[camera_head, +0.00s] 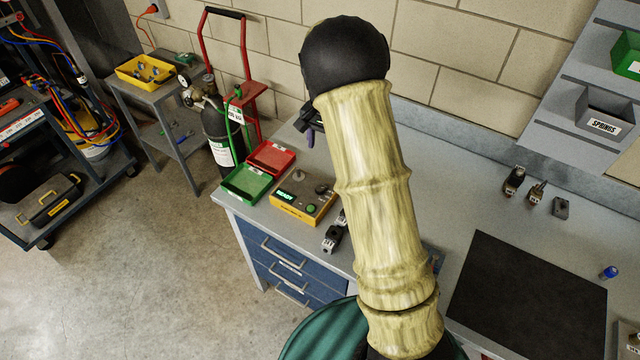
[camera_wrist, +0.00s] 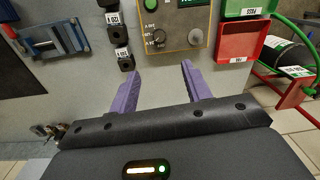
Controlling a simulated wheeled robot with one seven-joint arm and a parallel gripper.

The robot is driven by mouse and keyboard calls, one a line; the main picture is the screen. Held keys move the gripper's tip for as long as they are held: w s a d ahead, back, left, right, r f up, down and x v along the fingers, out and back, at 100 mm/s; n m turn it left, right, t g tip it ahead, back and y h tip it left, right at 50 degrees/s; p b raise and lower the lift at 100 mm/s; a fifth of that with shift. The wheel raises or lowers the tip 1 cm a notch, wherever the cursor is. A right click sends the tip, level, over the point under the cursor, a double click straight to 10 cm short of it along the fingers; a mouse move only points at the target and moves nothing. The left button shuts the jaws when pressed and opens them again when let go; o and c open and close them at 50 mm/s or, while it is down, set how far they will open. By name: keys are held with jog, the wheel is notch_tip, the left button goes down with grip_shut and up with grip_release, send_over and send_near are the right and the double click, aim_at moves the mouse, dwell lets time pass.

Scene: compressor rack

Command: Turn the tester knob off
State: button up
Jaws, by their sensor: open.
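The tester (camera_head: 303,197) is a yellow box with a grey top panel on the left part of the bench. Its panel has a green lit display (camera_head: 286,195), a green button (camera_head: 311,208) and a small dark knob (camera_head: 321,188). In the wrist view the tester (camera_wrist: 174,22) is at the top, cut off by the frame, with a round knob (camera_wrist: 159,38) beside printed labels. I cannot read the knob's setting. My gripper (camera_wrist: 160,82) has two purple fingers, apart and empty, short of the tester in the wrist view. In the head view my arm hides most of it; one purple finger (camera_head: 310,138) shows.
A green bin (camera_head: 243,183) and a red bin (camera_head: 271,158) stand beside the tester. Small black blocks (camera_wrist: 122,50) sit on its other side. A gas cylinder (camera_head: 218,130) on a red cart stands past the bench end. A dark mat (camera_head: 530,295) lies at right.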

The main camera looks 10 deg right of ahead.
aim_at(320, 188)
jog(key=f+p, duration=0.1)
jog(key=f, duration=0.4)
jog(key=f+p, duration=0.2)
jog(key=f, duration=0.4)
jog(key=f+p, duration=0.1)
jog(key=f, duration=0.5)
jog(key=shift+w+a+f, duration=0.15)
jog(key=shift+a+f, duration=0.05)
jog(key=shift+a, duration=0.05)
jog(key=c, duration=1)
